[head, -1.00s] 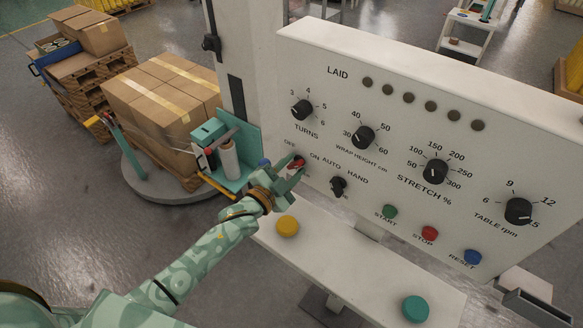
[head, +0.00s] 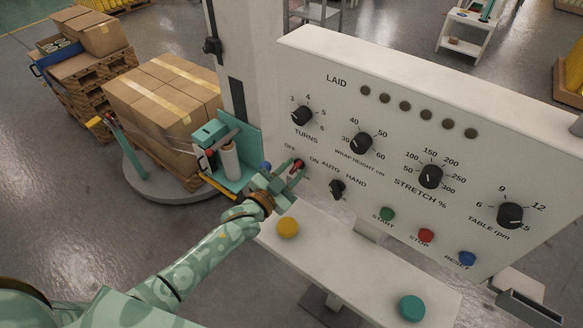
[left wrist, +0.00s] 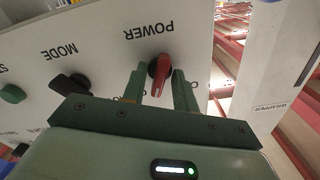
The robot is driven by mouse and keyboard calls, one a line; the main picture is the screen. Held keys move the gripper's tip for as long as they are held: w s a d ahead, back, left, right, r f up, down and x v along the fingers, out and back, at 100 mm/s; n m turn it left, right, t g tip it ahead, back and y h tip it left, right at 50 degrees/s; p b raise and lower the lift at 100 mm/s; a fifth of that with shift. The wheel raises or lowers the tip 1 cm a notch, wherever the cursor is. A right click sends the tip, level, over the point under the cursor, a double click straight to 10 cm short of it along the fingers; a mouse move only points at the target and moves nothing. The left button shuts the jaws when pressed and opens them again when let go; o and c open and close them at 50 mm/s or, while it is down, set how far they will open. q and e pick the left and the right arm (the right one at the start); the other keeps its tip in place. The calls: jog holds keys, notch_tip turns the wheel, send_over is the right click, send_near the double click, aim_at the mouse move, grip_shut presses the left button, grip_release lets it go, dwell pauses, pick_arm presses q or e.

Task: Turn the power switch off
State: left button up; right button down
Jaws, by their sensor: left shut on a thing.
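The red power switch (left wrist: 160,72) sits under the POWER label on the white control panel (left wrist: 105,50). In the left wrist view its red handle lies between my left fingers, its tip leaning slightly left. In the head view the switch (head: 298,166) is partly hidden by my fingers, between the OFF and ON labels. My left gripper (head: 288,174) is at the panel's lower left, shut on the switch; its two green fingers (left wrist: 160,88) show in the wrist view. My right gripper is not in view.
The black AUTO/HAND mode switch (head: 337,188) is just right of my left gripper. Wrapped boxes (head: 160,100) stand on a turntable behind.

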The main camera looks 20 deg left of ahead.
pick_arm(q)
jog(key=n+p, duration=0.1)
jog(key=n, duration=0.2)
jog(key=shift+n, duration=0.4)
jog(key=n+p, duration=0.1)
jog(key=n, duration=0.2)
jog(key=shift+n, duration=0.3)
jog(key=n, duration=0.3)
jog(key=shift+p, duration=0.4)
jog(key=shift+f+n, duration=0.1)
jog(key=shift+n, duration=1.6)
jog(key=o, duration=0.6)
jog(key=v, duration=1.6)
jog(key=shift+s+p, duration=0.2)
jog(key=shift+p, duration=0.1)
